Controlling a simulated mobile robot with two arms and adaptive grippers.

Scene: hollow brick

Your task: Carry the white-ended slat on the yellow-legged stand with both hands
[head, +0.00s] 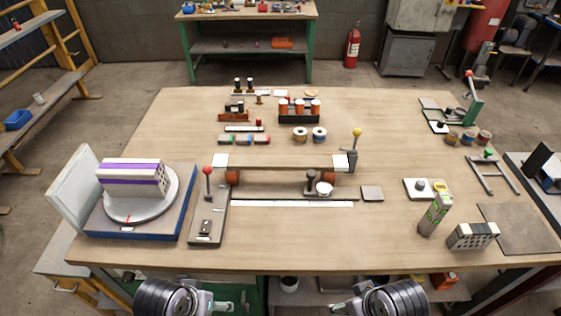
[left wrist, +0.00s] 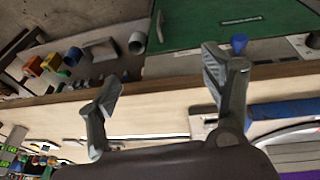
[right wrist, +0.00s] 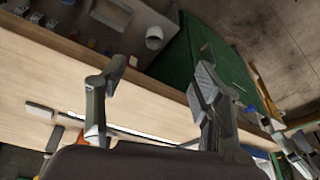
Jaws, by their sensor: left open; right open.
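The white-ended slat (head: 280,161) lies left to right across the middle of the table, wood-coloured between two white end pieces. Under it, near its ends, show two orange-brown supports (head: 232,177); I cannot make out clearly yellow legs on any stand. My left gripper (head: 222,305) and right gripper (head: 340,306) are at the bottom of the head view, off the table's front edge, well short of the slat. The left wrist view shows the left gripper (left wrist: 162,75) open and empty. The right wrist view shows the right gripper (right wrist: 160,76) open and empty.
A white strip (head: 292,204) lies in front. A turntable with a hollow brick (head: 130,176) is at left. The table's front middle is bare.

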